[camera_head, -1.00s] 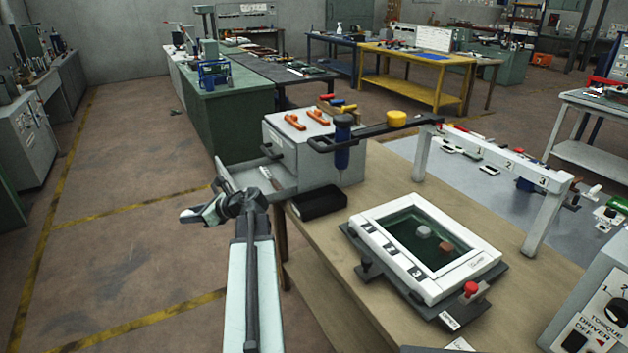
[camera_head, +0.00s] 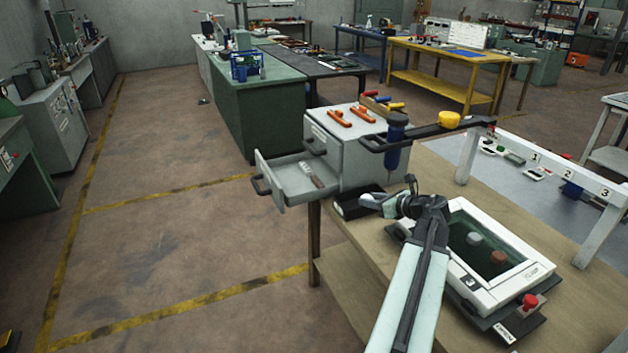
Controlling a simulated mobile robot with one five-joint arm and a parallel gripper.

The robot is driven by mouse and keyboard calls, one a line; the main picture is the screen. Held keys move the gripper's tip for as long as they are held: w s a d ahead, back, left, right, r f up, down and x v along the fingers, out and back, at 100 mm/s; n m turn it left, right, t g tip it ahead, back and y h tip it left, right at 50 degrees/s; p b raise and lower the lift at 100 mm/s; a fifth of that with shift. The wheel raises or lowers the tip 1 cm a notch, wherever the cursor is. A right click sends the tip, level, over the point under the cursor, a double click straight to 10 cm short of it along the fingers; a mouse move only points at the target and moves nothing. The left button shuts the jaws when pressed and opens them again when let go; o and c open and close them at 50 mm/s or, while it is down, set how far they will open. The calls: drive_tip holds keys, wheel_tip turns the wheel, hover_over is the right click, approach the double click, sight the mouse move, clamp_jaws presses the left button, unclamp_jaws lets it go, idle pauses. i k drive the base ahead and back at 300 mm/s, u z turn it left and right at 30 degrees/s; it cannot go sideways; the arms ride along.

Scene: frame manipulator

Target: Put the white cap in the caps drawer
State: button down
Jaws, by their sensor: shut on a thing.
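My gripper (camera_head: 368,200) is shut, at the table's left edge beside the black box. What it holds is too small to make out. A pale grey-white cap (camera_head: 473,239) and a brown cap (camera_head: 498,258) show inside the white-framed window box (camera_head: 530,271) on the table. A drawer (camera_head: 276,186) stands pulled out to the left from the grey cabinet (camera_head: 362,150), with small pale and brownish things inside. I cannot read its label. My gripper is right of this drawer and apart from it.
The black box (camera_head: 350,208) stands close under my gripper. A black arm (camera_head: 425,132) with a blue driver (camera_head: 395,142) hangs beside the cabinet. Orange handles (camera_head: 339,118) lie on the cabinet top. A white numbered frame (camera_head: 535,158) stands behind the window box. Floor on the left is clear.

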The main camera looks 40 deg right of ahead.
sight(285, 175)
drive_tip(key=u, duration=0.05)
drive_tip(key=i, duration=1.5)
drive_tip(key=z, duration=0.05)
